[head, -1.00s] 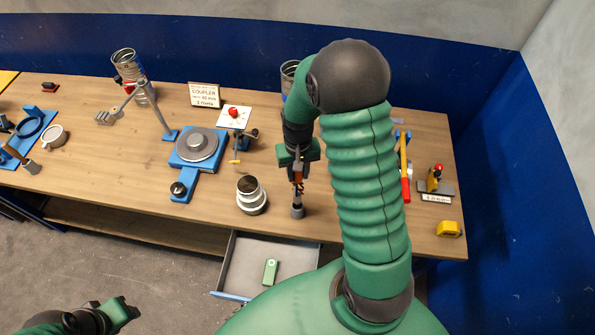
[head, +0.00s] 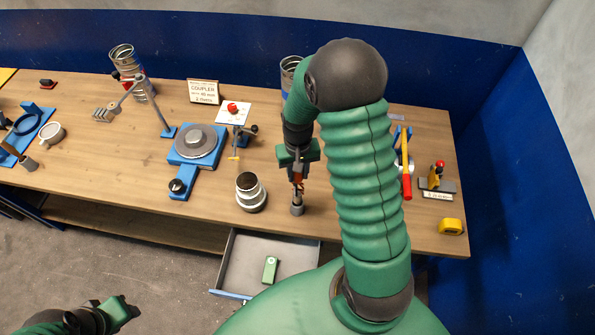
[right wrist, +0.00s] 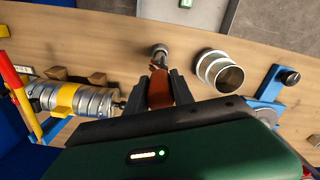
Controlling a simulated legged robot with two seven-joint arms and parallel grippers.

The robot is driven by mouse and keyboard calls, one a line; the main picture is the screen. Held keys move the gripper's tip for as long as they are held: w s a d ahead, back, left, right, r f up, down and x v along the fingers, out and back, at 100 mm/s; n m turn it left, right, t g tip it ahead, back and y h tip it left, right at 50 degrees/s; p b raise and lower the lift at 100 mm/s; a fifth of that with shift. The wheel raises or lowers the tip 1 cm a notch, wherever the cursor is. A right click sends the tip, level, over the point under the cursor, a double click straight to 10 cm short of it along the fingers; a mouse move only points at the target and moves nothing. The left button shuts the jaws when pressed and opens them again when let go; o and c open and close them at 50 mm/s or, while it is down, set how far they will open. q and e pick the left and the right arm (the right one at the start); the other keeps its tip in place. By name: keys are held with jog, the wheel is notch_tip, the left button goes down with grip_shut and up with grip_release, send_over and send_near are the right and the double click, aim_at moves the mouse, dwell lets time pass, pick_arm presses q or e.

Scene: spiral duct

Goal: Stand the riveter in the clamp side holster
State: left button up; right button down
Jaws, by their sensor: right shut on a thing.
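The riveter (head: 300,184), with orange-red handles, hangs upright below my right gripper (head: 298,168). In the right wrist view the riveter's orange handle (right wrist: 160,88) sits between the two dark fingers of the right gripper (right wrist: 160,92), which is shut on it. A small grey cup, seemingly the holster (head: 297,209), stands on the bench directly under the riveter; the cup also shows in the right wrist view (right wrist: 158,50). The riveter's lower end meets the cup's mouth, but how deep it sits is hidden. My left gripper (head: 128,308) is empty at lower left, away from the bench; its finger gap is unclear.
A stepped silver coupler (head: 250,193) stands just left of the cup. A blue turntable fixture (head: 197,145) is further left. An open drawer (head: 240,262) with a green box (head: 270,269) juts out below. A red-handled tool (head: 406,185) and yellow tape measure (head: 451,227) lie right.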

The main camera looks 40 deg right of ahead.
aim_at(298, 181)
jog(key=shift+f+b, duration=1.5)
jog(key=shift+f, duration=0.65)
jog(key=c, duration=1)
grip_release()
notch_tip(298, 181, up, 16)
jog(key=b, duration=0.3)
jog(key=shift+r, duration=0.1)
jog(key=shift+w+r, duration=0.1)
jog(key=shift+r, duration=0.25)
